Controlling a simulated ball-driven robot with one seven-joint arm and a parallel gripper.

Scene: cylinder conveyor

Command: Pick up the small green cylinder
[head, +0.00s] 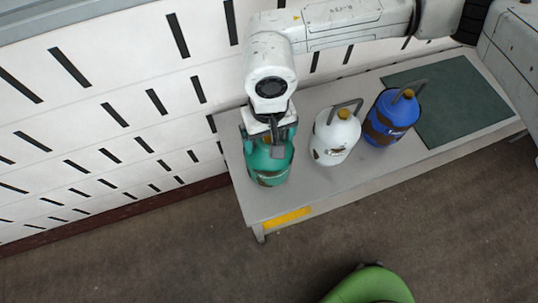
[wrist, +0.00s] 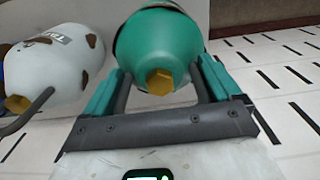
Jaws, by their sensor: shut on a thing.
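The small green cylinder (head: 270,166) is at the left end of the grey table, upright, with brown worn patches low on its side. My gripper (head: 271,137) comes down on it from above and is shut on its top part. In the wrist view the green cylinder (wrist: 160,42) sits between the two teal fingers, its yellow valve cap pointing toward the camera.
A white cylinder (head: 336,136) stands just right of the green one, and a blue cylinder (head: 391,117) beyond it. A dark green mat (head: 455,105) covers the table's right part. The slotted white wall (head: 120,100) is behind and left. A green round object (head: 370,287) is on the floor in front.

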